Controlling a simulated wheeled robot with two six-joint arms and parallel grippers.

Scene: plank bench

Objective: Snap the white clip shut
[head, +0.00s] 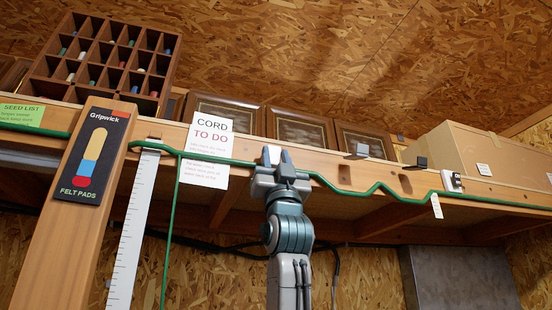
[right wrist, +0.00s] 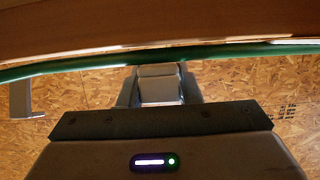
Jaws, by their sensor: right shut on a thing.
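My right gripper (head: 272,157) reaches up from below to the front edge of the shelf, at the green cord (head: 330,185). In the right wrist view my right gripper (right wrist: 159,84) is shut on a pale, block-like piece (right wrist: 158,80) just below the cord (right wrist: 90,63). I cannot tell for sure whether this piece is the white clip, nor whether it is closed. A small white and black fitting (head: 452,181) sits farther right on the shelf edge, apart from the gripper. My left gripper is not in view.
The plank shelf (head: 480,187) carries dark framed boxes (head: 300,128) and a carton (head: 490,150). Two dark flaps (head: 360,150) (head: 415,162) stand on its edge. A paper sign (head: 205,150), a white ruler (head: 133,230) and a wooden post (head: 60,240) are left of my arm.

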